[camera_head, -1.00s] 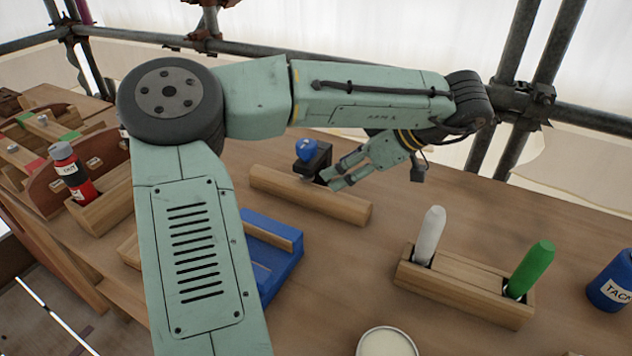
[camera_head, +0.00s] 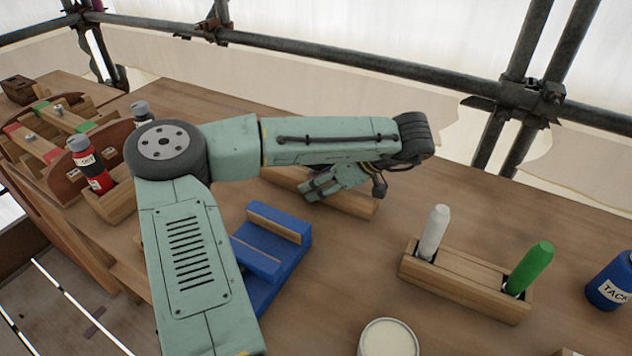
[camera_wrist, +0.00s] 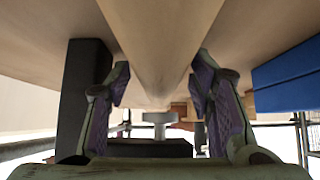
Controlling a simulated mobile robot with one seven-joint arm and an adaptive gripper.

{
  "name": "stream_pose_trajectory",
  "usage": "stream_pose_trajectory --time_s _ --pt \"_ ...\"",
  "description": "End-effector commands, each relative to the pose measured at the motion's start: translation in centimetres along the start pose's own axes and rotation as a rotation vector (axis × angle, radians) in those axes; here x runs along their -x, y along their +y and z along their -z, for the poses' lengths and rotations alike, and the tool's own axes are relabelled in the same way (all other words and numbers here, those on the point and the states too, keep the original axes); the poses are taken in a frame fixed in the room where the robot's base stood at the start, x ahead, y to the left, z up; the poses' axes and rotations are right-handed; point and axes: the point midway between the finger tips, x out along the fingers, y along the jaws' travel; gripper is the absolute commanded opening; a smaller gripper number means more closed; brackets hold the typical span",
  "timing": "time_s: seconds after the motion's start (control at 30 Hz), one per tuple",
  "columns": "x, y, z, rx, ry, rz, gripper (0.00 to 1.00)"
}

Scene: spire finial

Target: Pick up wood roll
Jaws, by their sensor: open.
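A long pale wooden piece, which looks like the wood roll, lies on the bench in the head view (camera_head: 358,203), its middle hidden behind my arm. In the wrist view a smooth tan wooden length (camera_wrist: 160,45) runs down from the top edge between my fingers; it seems to be the same piece. My gripper (camera_head: 314,190) is low over the wooden piece in the head view. In the wrist view my gripper (camera_wrist: 160,78) is open, with one finger on each side of the wood. I cannot tell whether the fingers touch it.
A blue tray (camera_head: 290,258) stands in front of the wooden piece. A wooden holder (camera_head: 455,280) with a white stick (camera_head: 432,232) and a green stick (camera_head: 530,268) is at right. A dark block (camera_wrist: 82,90) is close left of my fingers. Clear bench lies behind the holder.

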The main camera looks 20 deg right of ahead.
Motion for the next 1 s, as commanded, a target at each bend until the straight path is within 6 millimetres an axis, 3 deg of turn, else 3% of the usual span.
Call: stream_pose_trajectory --time_s 0.17,0.87,1.0 --pt "-0.05 0.00 -0.02 0.000 0.000 0.000 0.48" --pt "0.00 0.00 0.00 0.001 0.000 0.000 0.02" --pt "0.03 0.01 0.05 0.001 0.001 0.000 0.02"
